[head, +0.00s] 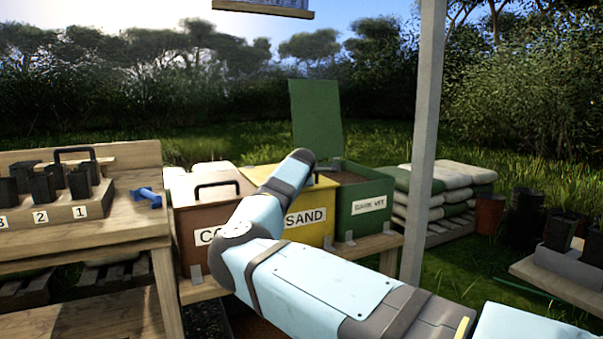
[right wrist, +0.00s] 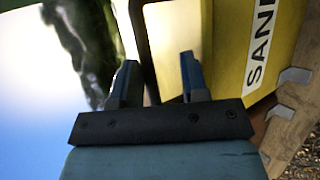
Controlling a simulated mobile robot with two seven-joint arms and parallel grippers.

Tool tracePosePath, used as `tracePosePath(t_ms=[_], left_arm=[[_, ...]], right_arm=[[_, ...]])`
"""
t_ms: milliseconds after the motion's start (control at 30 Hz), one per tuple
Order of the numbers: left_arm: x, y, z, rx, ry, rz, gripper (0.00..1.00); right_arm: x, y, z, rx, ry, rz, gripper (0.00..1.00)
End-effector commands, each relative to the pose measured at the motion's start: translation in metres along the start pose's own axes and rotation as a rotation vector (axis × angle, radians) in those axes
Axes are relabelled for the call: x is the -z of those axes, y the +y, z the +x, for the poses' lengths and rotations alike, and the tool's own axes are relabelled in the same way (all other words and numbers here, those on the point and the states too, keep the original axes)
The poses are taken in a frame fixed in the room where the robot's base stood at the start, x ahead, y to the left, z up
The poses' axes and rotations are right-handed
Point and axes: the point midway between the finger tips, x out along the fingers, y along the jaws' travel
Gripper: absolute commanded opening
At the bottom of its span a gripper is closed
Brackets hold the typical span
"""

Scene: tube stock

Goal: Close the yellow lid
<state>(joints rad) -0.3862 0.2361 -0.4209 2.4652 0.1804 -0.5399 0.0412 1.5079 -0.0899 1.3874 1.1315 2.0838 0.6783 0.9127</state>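The yellow SAND bin (head: 318,229) stands between a brown bin and a green bin. A flat yellow surface (head: 258,173) shows at its top, partly hidden by my right arm; I cannot tell whether the lid is fully down. In the right wrist view the yellow bin (right wrist: 228,45) fills the right side, turned sideways. My right gripper (right wrist: 159,62) is open there, two dark fingers apart with nothing seen held between them. In the head view my right arm reaches up across the bin's front and hides part of the label. My left gripper is out of view.
The brown bin (head: 203,215) has a dark handle on its top. The green bin (head: 368,199) has its green lid (head: 315,115) standing upright. A grey post (head: 425,130) rises right of the bins. A wooden bench (head: 120,226) with dark pots stands left.

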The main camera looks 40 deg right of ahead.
Motion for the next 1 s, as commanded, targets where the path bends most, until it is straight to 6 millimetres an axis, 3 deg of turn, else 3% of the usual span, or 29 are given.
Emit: tracePosePath(t_ms=[33,367,467,800,1000], left_arm=[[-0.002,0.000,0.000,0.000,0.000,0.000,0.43],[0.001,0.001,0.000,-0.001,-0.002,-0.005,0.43],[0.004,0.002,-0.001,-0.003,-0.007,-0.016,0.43],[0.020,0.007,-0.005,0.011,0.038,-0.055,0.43],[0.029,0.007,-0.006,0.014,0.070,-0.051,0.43]], right_arm=[[0.004,-0.009,0.004,0.013,0.006,-0.003,0.40],[0.004,-0.007,-0.005,0.012,0.007,-0.001,0.40],[0.004,-0.006,-0.021,0.011,0.007,-0.001,0.40],[0.001,0.001,-0.102,0.000,0.002,0.001,0.40],[-0.001,0.001,-0.133,-0.004,0.000,0.000,0.40]])
